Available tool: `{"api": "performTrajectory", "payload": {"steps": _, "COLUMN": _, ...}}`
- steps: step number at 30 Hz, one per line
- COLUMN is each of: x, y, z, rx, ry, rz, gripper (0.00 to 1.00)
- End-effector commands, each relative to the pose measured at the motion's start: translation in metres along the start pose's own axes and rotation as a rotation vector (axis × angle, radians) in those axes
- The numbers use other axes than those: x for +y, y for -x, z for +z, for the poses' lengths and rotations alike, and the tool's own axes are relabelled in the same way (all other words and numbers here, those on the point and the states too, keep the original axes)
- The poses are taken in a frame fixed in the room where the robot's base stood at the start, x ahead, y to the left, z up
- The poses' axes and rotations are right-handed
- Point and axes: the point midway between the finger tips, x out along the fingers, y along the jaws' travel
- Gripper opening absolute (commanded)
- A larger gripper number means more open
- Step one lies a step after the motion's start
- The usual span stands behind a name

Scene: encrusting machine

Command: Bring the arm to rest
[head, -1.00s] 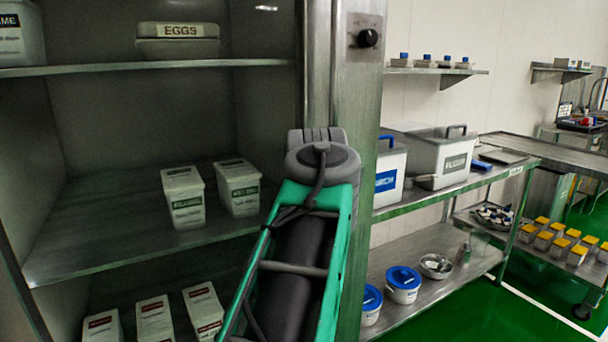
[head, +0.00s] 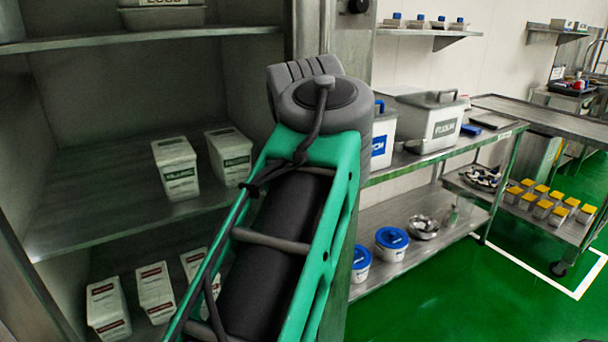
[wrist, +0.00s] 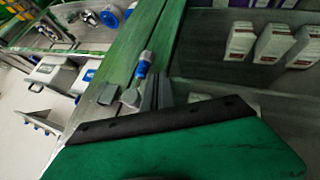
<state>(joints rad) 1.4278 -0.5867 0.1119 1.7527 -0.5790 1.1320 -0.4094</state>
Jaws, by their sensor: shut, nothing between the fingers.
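My arm, with a green frame and a dark grey joint, rises through the middle of the head view in front of the open cabinet's right edge. My gripper is hidden in the head view. In the wrist view its grey fingers (wrist: 148,93) show beyond my green wrist cover. They are shut and hold nothing. A small blue and white item (wrist: 143,66) shows just past the fingertips; I cannot tell what it is or whether it touches them.
The steel cabinet (head: 100,205) on the left holds white tubs and cartons on its shelves. To the right, a steel bench (head: 455,150) carries lidded bins (head: 428,125), with blue-lidded tubs (head: 391,243) below. Green floor (head: 440,300) is clear at the front right.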

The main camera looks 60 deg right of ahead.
Motion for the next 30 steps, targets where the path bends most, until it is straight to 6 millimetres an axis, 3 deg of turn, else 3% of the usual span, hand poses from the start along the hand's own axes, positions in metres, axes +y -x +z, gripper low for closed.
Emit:
{"api": "performTrajectory", "payload": {"steps": 11, "x": -0.001, "y": 0.000, "z": 0.000, "rx": 0.000, "ry": 0.001, "rz": -0.002, "gripper": 0.00}}
{"api": "performTrajectory", "payload": {"steps": 14, "x": -0.011, "y": -0.002, "z": -0.009, "rx": -0.007, "ry": 0.012, "rz": -0.044, "gripper": 0.00}}
{"api": "performTrajectory", "payload": {"steps": 17, "x": -0.047, "y": -0.009, "z": -0.033, "rx": -0.036, "ry": 0.047, "rz": -0.166, "gripper": 0.00}}
{"api": "performTrajectory", "payload": {"steps": 22, "x": -0.162, "y": -0.007, "z": -0.067, "rx": -0.118, "ry": 0.136, "rz": -0.404, "gripper": 0.00}}
{"api": "performTrajectory", "payload": {"steps": 26, "x": -0.248, "y": 0.016, "z": -0.065, "rx": -0.141, "ry": 0.180, "rz": -0.506, "gripper": 0.00}}
{"api": "performTrajectory", "payload": {"steps": 30, "x": -0.324, "y": 0.047, "z": -0.035, "rx": -0.169, "ry": 0.242, "rz": -0.568, "gripper": 0.00}}
